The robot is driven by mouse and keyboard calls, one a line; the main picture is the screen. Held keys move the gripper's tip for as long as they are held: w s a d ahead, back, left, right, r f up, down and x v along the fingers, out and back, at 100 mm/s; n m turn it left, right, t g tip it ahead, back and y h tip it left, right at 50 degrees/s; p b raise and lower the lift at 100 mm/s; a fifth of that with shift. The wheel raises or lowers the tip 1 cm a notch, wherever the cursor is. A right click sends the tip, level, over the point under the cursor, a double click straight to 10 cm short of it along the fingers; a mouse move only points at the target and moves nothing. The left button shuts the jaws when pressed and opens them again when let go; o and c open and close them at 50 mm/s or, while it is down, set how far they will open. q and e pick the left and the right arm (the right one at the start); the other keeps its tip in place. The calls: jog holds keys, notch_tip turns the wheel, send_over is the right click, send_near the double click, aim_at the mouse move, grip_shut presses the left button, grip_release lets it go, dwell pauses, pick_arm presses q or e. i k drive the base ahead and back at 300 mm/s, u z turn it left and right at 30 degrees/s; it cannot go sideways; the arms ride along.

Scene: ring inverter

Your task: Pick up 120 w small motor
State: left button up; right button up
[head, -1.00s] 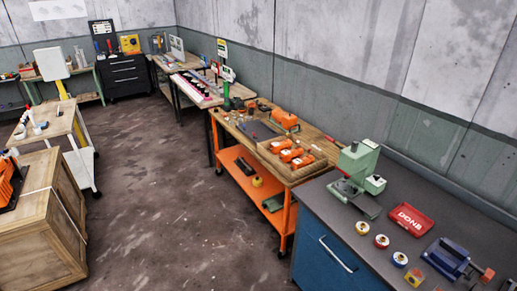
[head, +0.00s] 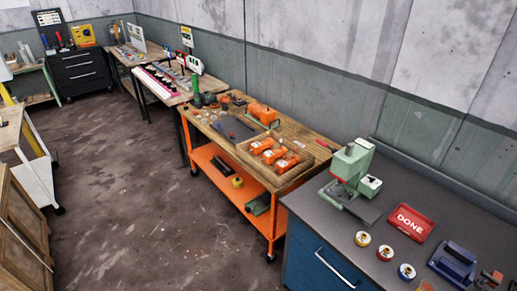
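Neither of my grippers is in the head view. No label reading 120 W can be made out, so I cannot tell which thing is the small motor. Several orange tools or units (head: 273,155) lie in a wooden tray on the orange-framed bench (head: 216,158). A larger orange thing (head: 263,113) lies behind them.
On the blue cabinet (head: 310,262) stand a green press-like machine (head: 352,163), a red DONE tray (head: 411,222) and a blue fixture (head: 454,263). More benches and a black drawer cabinet (head: 82,72) line the back. Wooden crate (head: 22,235) at left. The floor (head: 130,185) between is open.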

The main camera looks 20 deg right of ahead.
aim_at(256, 148)
jog(key=z, duration=0.4)
jog(key=i, duration=0.85)
jog(key=z, duration=0.6)
